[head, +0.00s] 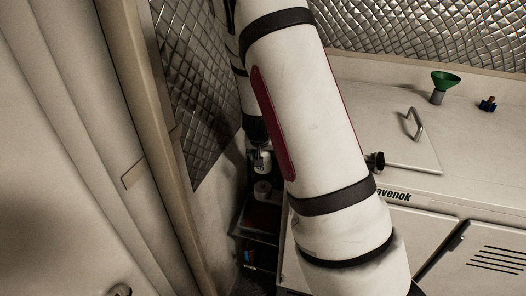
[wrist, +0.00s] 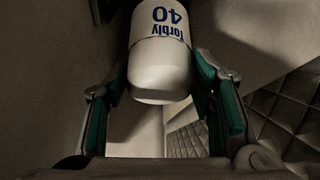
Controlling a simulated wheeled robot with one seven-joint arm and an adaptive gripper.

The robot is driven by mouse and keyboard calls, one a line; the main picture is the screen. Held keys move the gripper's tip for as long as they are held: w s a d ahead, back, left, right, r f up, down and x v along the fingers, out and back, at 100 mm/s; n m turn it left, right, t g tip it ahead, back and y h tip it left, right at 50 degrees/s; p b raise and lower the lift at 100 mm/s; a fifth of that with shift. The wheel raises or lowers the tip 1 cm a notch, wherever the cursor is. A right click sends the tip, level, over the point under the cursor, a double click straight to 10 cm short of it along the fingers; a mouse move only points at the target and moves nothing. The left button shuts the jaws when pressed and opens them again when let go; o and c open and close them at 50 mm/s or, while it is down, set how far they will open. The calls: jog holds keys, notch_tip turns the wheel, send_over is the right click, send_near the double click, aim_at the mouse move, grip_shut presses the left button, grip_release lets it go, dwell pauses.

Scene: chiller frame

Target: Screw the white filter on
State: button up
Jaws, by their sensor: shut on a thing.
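The white filter (wrist: 160,68) is a rounded white cylinder with blue lettering, "Torbly 40", upside down in the wrist view. My gripper (wrist: 162,84) has its green-padded fingers on either side of it and is shut on it. The filter's far end runs out of the top of the wrist view, so I cannot tell whether it touches a mount. In the head view, the filter (head: 261,161) looks small and dim beyond my arm, below my dark gripper. My arm hides much of that area.
A pale cabinet (head: 470,215) with a handled lid is at right, with a green funnel (head: 445,83) on top. A quilted wall (head: 195,85) and pale panels stand close at left.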

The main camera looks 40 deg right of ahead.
aim_at(262, 169)
jog(key=shift+f+b, duration=2.35)
jog(key=shift+f, duration=0.8)
jog(key=shift+f+b, duration=0.85)
jog(key=shift+f, duration=0.25)
jog(key=o, duration=1.4)
jog(key=shift+o, duration=0.2)
jog(key=shift+s, duration=0.1)
jog(key=v, duration=1.2)
